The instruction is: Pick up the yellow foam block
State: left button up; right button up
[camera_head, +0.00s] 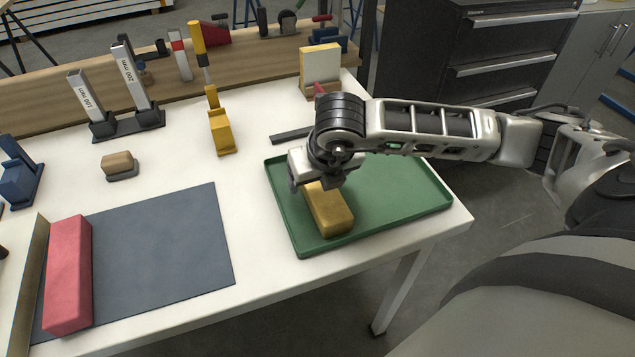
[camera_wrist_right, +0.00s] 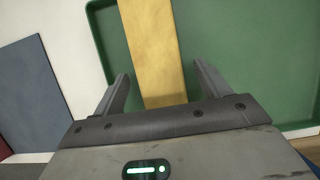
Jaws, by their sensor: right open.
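The yellow foam block (camera_head: 332,212) lies in the green tray (camera_head: 420,178), near the tray's left side. My right gripper (camera_head: 318,183) is over the far end of the block and hides that end in the head view. In the right wrist view, the block (camera_wrist_right: 152,45) runs between the two open fingers of my right gripper (camera_wrist_right: 163,85), with a gap on each side. Whether the fingertips are level with the block or above it, I cannot tell. My left gripper is not in view.
A red block (camera_head: 68,275) lies left on a dark grey mat (camera_head: 165,245). A yellow tool (camera_head: 220,130) on a stand, a brown-topped block (camera_head: 117,163) and metal gauges (camera_head: 135,85) stand farther back. The tray's right part is free.

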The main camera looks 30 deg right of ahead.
jog(key=shift+w+f, duration=0.2)
jog(key=shift+f, duration=0.4)
jog(key=c, duration=1)
jog(key=shift+r, duration=0.1)
jog(key=shift+c, duration=0.2)
